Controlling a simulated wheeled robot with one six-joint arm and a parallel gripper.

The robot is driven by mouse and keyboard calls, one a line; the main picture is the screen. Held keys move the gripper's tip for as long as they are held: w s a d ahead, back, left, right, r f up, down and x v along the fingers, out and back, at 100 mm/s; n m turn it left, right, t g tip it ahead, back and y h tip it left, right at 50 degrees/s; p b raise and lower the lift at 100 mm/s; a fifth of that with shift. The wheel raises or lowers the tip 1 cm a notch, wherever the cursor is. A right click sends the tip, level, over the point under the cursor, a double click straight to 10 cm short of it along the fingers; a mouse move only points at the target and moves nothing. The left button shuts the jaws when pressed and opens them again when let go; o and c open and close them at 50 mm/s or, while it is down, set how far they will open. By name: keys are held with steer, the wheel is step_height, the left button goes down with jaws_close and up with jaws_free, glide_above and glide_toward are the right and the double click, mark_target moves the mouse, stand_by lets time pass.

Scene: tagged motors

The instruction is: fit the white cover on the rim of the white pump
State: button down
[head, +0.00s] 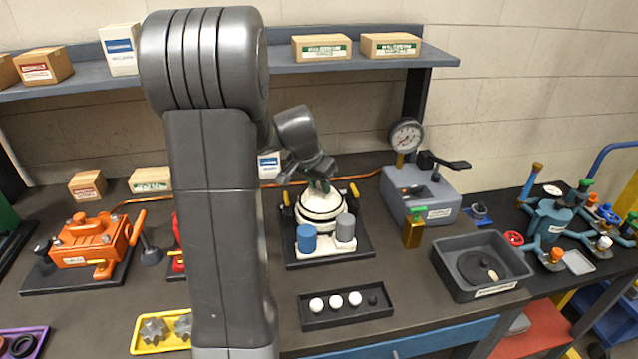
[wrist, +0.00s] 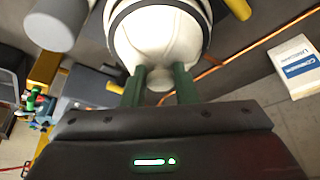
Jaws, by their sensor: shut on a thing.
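The white pump (head: 322,247) stands on a black base in the middle of the bench, with a blue and a grey cylinder at its front and yellow levers at its sides. The white cover (head: 321,202) is a dome over the top of the pump, with dark rings around the body below it. In the wrist view the cover (wrist: 160,42) fills the top middle. My gripper (wrist: 160,84) has its green fingers shut on the knob of the cover. In the head view my gripper (head: 318,185) is above the pump. I cannot tell whether the cover sits fully on the rim.
A black tray (head: 346,317) with white balls and a dark one lies in front. A grey bin (head: 459,284) stands to the right, a gauge unit (head: 425,192) behind right. An orange motor (head: 88,246) is at left. A shelf (head: 330,66) with boxes spans the back.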

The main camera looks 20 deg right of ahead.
steer(key=shift+f+b, duration=0.9)
steer(key=shift+f, duration=0.1)
steer(key=c, duration=1.1)
jaws_free()
steer(key=shift+r, duration=0.1)
steer(key=shift+o, duration=0.2)
steer(key=shift+r, duration=0.1)
steer(key=shift+r+p, duration=1.85)
steer(key=shift+r, duration=1.05)
steer(key=b+v, duration=0.1)
steer(key=v, duration=1.2)
steer(key=shift+r+b, duration=0.35)
